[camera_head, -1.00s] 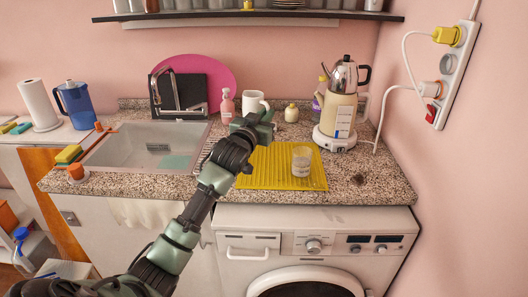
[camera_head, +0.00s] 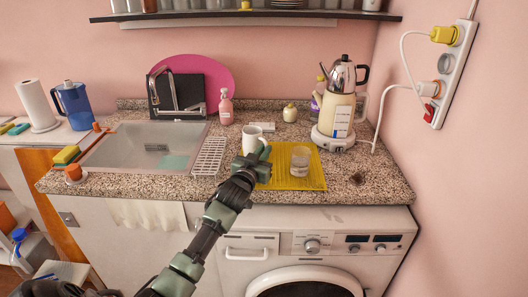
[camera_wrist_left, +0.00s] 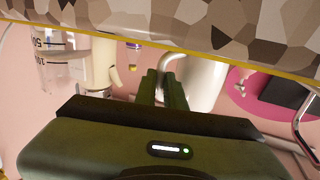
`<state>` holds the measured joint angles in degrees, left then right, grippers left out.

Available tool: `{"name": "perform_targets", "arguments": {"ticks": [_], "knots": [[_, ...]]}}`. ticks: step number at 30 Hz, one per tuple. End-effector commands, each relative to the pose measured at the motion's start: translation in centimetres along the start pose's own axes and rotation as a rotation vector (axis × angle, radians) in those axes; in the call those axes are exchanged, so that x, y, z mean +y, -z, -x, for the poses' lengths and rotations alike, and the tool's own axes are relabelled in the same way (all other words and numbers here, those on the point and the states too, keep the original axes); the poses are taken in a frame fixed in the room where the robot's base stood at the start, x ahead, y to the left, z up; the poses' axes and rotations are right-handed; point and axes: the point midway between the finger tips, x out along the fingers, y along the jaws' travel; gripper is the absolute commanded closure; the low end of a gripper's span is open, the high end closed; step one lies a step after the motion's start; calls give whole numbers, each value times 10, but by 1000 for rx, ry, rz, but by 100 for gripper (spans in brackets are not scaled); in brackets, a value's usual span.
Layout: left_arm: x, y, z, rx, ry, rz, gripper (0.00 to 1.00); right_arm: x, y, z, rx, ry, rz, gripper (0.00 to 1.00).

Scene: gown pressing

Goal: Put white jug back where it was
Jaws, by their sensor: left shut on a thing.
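The white jug (camera_head: 251,137) is upright over the back left part of the yellow mat (camera_head: 308,182) in the head view. My left gripper (camera_head: 262,154) is at its right front side, shut on its handle. The left wrist view, which looks upside down, shows the jug (camera_wrist_left: 204,84) just beyond the two close fingers (camera_wrist_left: 161,84). The jug's base is close to the mat; I cannot tell whether it touches. My forearm and gripper hide part of the mat and the jug's lower part. My right gripper is not in view.
A clear glass (camera_head: 300,161) stands on the mat just right of my left gripper. A kettle set (camera_head: 338,112) is behind it at right. A white rack (camera_head: 209,156) and the sink (camera_head: 145,150) are at left. A pink bottle (camera_head: 226,107) stands behind.

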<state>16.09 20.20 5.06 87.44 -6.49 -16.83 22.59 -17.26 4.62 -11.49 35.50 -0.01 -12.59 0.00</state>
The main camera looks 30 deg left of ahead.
Motion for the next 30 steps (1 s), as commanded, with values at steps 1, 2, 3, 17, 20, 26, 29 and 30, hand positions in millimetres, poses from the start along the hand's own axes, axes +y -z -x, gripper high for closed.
{"name": "perform_targets", "arguments": {"ticks": [1,2,3,17,20,26,29,30], "knots": [[0,2,0,3,0,-1,100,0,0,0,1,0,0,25],[0,2,0,3,0,-1,100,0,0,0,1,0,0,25],[0,1,0,3,0,-1,100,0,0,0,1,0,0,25],[0,1,0,1,0,0,68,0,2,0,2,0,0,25],[0,-1,7,-1,-1,0,68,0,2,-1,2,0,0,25],[0,-2,41,-2,-1,1,68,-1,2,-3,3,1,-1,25],[1,-1,62,-1,-2,0,68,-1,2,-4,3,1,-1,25],[1,-2,71,-2,-1,0,68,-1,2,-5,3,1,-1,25]]}}
